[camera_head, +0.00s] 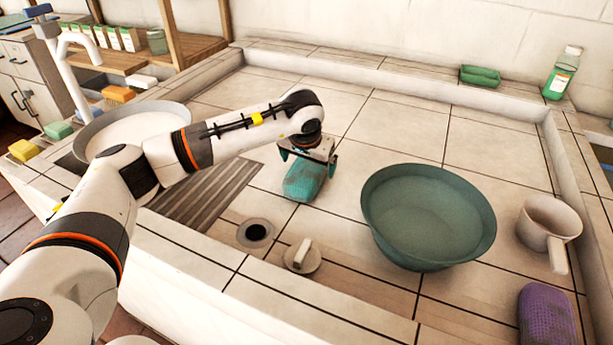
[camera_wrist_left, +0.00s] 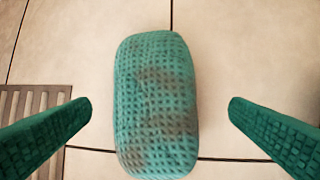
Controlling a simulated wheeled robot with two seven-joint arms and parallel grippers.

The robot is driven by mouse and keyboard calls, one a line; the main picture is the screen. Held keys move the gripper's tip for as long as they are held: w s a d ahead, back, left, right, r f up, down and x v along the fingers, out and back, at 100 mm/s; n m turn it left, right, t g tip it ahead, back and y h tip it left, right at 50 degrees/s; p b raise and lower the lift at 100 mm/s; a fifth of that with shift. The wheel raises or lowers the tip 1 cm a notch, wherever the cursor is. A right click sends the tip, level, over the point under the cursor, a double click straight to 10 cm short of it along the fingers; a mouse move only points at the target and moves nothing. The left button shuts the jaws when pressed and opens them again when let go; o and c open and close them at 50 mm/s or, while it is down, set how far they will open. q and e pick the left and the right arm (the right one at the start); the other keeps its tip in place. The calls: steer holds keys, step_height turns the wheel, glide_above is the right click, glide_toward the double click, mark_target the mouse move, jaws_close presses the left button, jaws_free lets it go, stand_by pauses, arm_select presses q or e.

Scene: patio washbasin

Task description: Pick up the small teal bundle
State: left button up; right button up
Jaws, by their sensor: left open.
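The small teal bundle (camera_head: 306,182) lies on the tiled basin floor, left of the green tub. It has a waffle texture with greyish-brown stains. In the left wrist view the bundle (camera_wrist_left: 155,105) stands lengthwise between the fingers, with a gap on each side. My left gripper (camera_head: 308,158) is open over the bundle, pointing down, and its two teal fingers (camera_wrist_left: 160,108) do not touch it in the wrist view. My right gripper is in neither view.
A green tub of water (camera_head: 428,215) stands right of the bundle. A white mug (camera_head: 549,228) and a purple bundle (camera_head: 546,316) are farther right. A drain hole (camera_head: 255,233), a plug (camera_head: 302,256) and a slatted grate (camera_head: 205,195) lie nearby. Tiles behind are clear.

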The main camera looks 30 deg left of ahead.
mark_target(307, 167)
arm_select(q)
steer(key=x, duration=0.5)
steer(key=shift+w+a, duration=0.15)
steer(key=shift+a, duration=0.15)
steer(key=c, duration=1)
